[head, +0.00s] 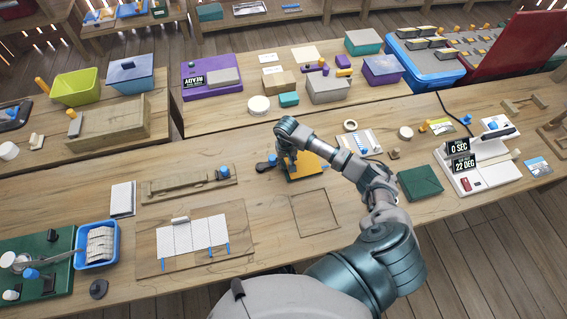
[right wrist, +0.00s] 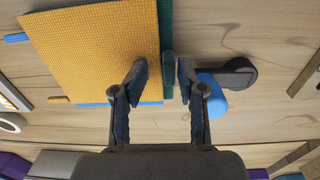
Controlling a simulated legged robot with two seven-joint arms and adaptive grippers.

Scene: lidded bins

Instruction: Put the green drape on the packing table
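A dark green folded square (head: 420,182), which looks like the drape, lies flat on the long wooden table (head: 360,250), right of my right arm. I cannot tell which table is the packing table. My right gripper (head: 289,166) points down over a yellow pad (head: 305,168) left of the green square. In the right wrist view, my right gripper (right wrist: 163,78) has its fingers apart, with a narrow teal-green strip (right wrist: 166,40) along the edge of the yellow pad (right wrist: 95,50) between them. A gap shows by the strip. My left gripper is not in view.
A square outline (head: 315,212) on the wood is bare. A white sealing device (head: 480,165) with displays stands right of the green square. A dark-handled tool with a blue part (right wrist: 212,92) lies close by the gripper. A white-sheeted board (head: 195,240) and blue tray (head: 97,245) are at left.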

